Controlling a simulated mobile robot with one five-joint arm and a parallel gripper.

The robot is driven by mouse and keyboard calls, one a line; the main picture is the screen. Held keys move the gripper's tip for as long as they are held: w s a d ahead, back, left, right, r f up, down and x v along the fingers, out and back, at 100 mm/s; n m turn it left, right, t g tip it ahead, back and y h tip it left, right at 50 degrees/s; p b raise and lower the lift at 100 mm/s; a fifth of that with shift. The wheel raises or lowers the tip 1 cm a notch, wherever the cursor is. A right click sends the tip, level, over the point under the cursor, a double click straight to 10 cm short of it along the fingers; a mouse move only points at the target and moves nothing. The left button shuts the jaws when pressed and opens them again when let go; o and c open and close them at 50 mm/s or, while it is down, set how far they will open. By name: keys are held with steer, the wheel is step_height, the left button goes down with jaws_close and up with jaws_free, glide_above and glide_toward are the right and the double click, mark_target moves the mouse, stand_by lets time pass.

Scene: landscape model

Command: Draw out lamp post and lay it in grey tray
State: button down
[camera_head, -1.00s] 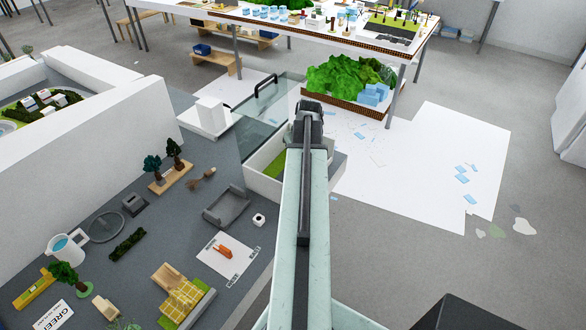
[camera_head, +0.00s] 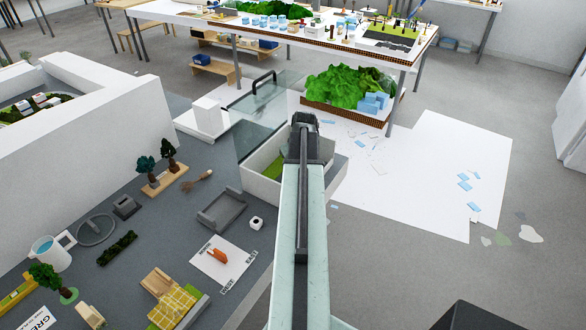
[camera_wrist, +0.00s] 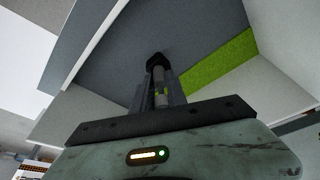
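In the wrist view, a slim grey post with a small yellow-green mark, seemingly the lamp post (camera_wrist: 160,88), stands between the two dark fingers of my gripper (camera_wrist: 159,74). A black piece shows at its far end. I cannot tell whether the fingers press on it. In the head view, my arm hides the fingers and the post, and its end lies over the far part of a white-walled box.
The white-walled box (camera_head: 268,187) has a green patch inside, with glass panels (camera_head: 262,125) behind it. A model table stands behind.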

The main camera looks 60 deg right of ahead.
steer(key=shift+r+p, duration=0.6)
steer(key=shift+r, duration=0.05)
stand_by(0.3)
steer(key=shift+r+p, duration=1.6)
steer(key=shift+p, duration=0.05)
